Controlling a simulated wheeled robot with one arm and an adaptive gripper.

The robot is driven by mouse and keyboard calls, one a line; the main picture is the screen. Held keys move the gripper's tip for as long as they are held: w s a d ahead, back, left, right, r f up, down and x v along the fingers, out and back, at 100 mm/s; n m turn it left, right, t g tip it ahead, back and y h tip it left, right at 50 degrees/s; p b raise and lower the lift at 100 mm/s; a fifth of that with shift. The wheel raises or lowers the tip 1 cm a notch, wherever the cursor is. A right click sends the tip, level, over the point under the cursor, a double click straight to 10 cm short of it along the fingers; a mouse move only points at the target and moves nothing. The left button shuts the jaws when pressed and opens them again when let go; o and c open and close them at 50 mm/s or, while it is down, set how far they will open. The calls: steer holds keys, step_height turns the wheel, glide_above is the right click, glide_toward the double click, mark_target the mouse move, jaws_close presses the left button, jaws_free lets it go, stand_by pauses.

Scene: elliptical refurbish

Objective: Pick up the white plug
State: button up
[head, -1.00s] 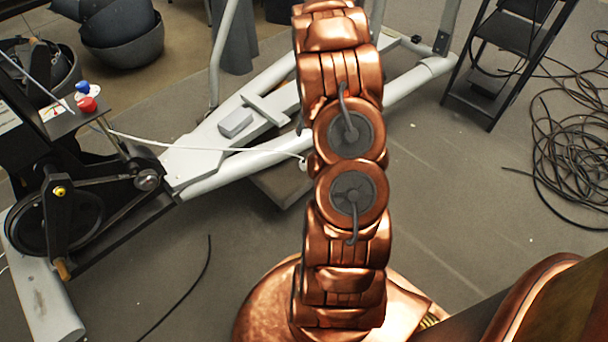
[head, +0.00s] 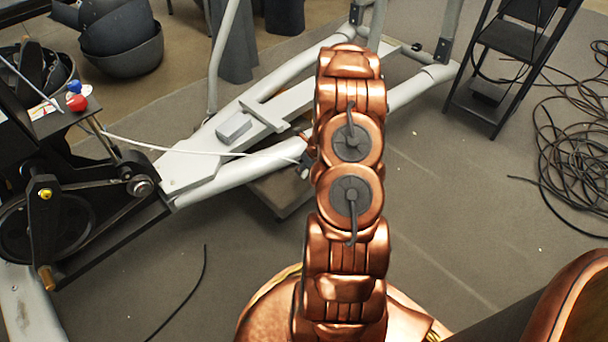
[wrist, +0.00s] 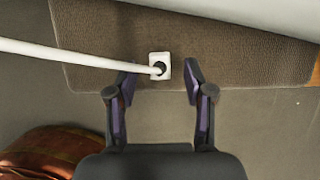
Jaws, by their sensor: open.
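The white plug (wrist: 154,58) is a small pale block with a dark round centre. It lies on or just above a brown, fabric-textured board (wrist: 230,60). A white cable (wrist: 70,53) runs from it to the left, crossing over my gripper's left fingertip region. My gripper (wrist: 159,73) is open, with one dark finger on each side just short of the plug. The plug sits nearer the left finger, and I cannot tell whether they touch. In the head view, the cable (head: 220,153) ends beside my arm, where the plug is mostly hidden by dark finger parts.
The white elliptical frame (head: 225,178) runs diagonally close above the board. Its black flywheel unit (head: 60,215) stands at the left. A black step stool (head: 505,75) and coiled black cable (head: 560,150) are at the right. The floor front left holds one loose black cable (head: 203,275).

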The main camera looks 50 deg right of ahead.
steer(key=x, duration=0.3)
steer(key=shift+s+f+b, duration=0.1)
steer(key=shift+f+b, duration=0.1)
steer(key=shift+b, duration=0.15)
jaws_close()
